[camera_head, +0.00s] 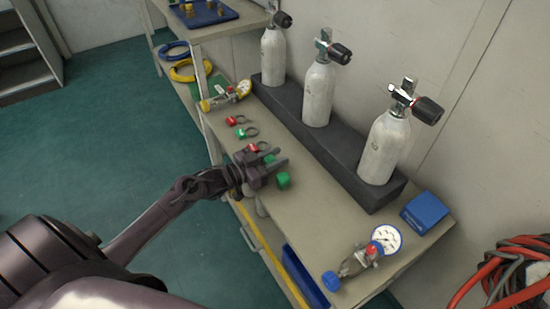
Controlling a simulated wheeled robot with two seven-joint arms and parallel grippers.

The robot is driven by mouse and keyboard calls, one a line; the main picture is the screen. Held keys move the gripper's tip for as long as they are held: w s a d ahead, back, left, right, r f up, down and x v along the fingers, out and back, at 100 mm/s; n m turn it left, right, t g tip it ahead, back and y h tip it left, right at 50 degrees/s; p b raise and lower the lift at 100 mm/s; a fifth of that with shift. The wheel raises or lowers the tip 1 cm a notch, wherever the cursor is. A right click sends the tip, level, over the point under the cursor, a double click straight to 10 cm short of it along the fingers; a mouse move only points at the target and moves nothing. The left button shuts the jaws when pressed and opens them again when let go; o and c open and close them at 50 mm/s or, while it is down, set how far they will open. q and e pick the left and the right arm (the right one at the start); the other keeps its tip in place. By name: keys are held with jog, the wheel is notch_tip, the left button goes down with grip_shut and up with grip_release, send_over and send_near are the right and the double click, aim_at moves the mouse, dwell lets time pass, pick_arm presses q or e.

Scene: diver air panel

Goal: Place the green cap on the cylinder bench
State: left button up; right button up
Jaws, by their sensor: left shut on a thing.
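A green cap (283,180) shows right beside the fingers of my left gripper (278,164), over the cylinder bench (313,207). My left gripper is shut on a green cap, though the fingers hide the exact contact. More green shows at the fingers' far side (269,158), partly hidden by them. Another green cap (240,133) with a dark ring lies farther back along the bench's left edge, between two red caps (232,120) and (253,147). I cannot tell whether the held cap touches the bench top. My right gripper is not in view.
White cylinders (384,145) with black-knobbed valves stand in a dark rack (345,165) along the wall. A gauge assembly (385,239) and a blue box (425,211) occupy the near end. Another gauge (243,88) lies at the far end. Bench top between the cap and the near gauge is clear.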

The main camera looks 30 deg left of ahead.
pick_arm(q)
jog(key=shift+f, duration=0.1)
pick_arm(e)
jog(key=shift+r, duration=0.1)
pick_arm(q)
jog(key=o, duration=0.9)
jog(key=shift+o, duration=0.2)
pick_arm(e)
jog(key=shift+r, duration=0.1)
pick_arm(q)
jog(key=shift+r, duration=0.2)
jog(key=p+v, duration=0.1)
jog(key=v, duration=1.1)
pick_arm(e)
jog(key=f, duration=0.1)
jog(key=s+f, duration=0.1)
jog(key=d+f, duration=0.1)
jog(key=f, duration=0.1)
jog(key=shift+s+d+f, duration=0.1)
jog(key=shift+s, duration=0.15)
pick_arm(q)
jog(key=shift+f, duration=0.15)
